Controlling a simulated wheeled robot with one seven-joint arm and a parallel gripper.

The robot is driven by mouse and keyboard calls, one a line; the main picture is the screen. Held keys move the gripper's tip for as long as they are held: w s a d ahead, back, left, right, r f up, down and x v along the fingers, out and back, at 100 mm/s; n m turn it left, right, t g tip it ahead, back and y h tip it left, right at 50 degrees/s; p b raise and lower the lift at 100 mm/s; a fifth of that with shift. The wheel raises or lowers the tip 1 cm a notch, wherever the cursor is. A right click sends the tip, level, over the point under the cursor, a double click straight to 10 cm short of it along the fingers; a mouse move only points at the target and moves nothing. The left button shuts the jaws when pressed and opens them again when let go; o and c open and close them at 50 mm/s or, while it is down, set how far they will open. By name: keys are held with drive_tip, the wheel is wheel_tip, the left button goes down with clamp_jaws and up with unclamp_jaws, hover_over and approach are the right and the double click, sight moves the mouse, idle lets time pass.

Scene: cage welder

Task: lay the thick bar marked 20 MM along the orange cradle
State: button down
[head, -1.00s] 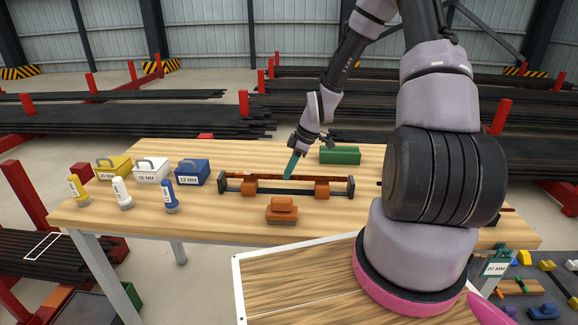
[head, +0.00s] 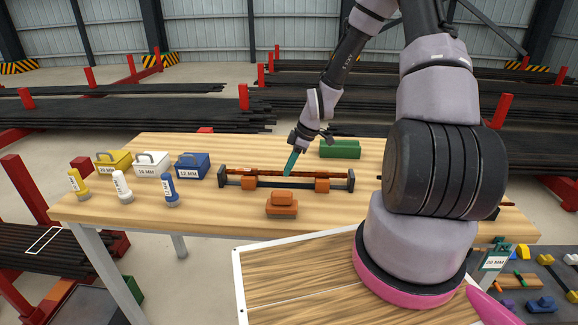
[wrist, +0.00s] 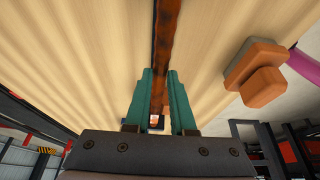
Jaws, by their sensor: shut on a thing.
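A long rusty-brown bar (head: 258,172) lies lengthwise over the cradle in the head view; no mark is readable on it. The cradle has orange blocks (head: 249,184), a dark rail and dark end posts, and stands on the wooden table. The bar runs parallel to the rail, between the posts; I cannot tell whether it rests on the blocks. My gripper (head: 290,168), with green fingers, comes down on the bar near its middle. In the wrist view, my gripper (wrist: 161,88) is shut on the bar (wrist: 166,35), which passes between the fingers.
An orange stepped block (head: 281,204) stands in front of the cradle and a green block (head: 340,149) behind it. Yellow, white and blue boxes (head: 193,166) and matching cylinders (head: 169,189) stand left. A 20 MM tag (head: 495,260) is at right. Table left of the cradle is partly clear.

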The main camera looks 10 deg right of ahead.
drive_tip(key=shift+f, duration=0.25)
drive_tip(key=c, duration=0.7)
unclamp_jaws()
drive_tip(key=shift+r, duration=0.1)
drive_tip(key=s+d+r+m+t+h, duration=0.1)
drive_tip(key=s+d+r+m, duration=0.15)
drive_tip(key=r, duration=0.65)
drive_tip(key=s+d+r+m+h, duration=0.1)
drive_tip(key=s+r+m+h, duration=0.2)
drive_tip(key=r, duration=0.7)
drive_tip(key=s+d+r+m+t, duration=0.1)
drive_tip(key=s+d+r+m, duration=0.2)
drive_tip(key=r, duration=0.6)
drive_tip(key=s+r+m+t, duration=0.1)
drive_tip(key=s+r+m, duration=0.2)
drive_tip(key=s+r, duration=0.1)
drive_tip(key=s+a+r+m+t+y, duration=0.1)
drive_tip(key=s+r+m, duration=0.2)
drive_tip(key=s+r, duration=0.1)
drive_tip(key=s+r+m+t, duration=0.1)
drive_tip(key=s+r+m, duration=0.3)
drive_tip(key=s, duration=0.1)
drive_tip(key=shift+s+a+r+t+y, duration=0.15)
drive_tip(key=shift+s+a+t+y, duration=0.15)
drive_tip(key=shift+a+t, duration=0.1)
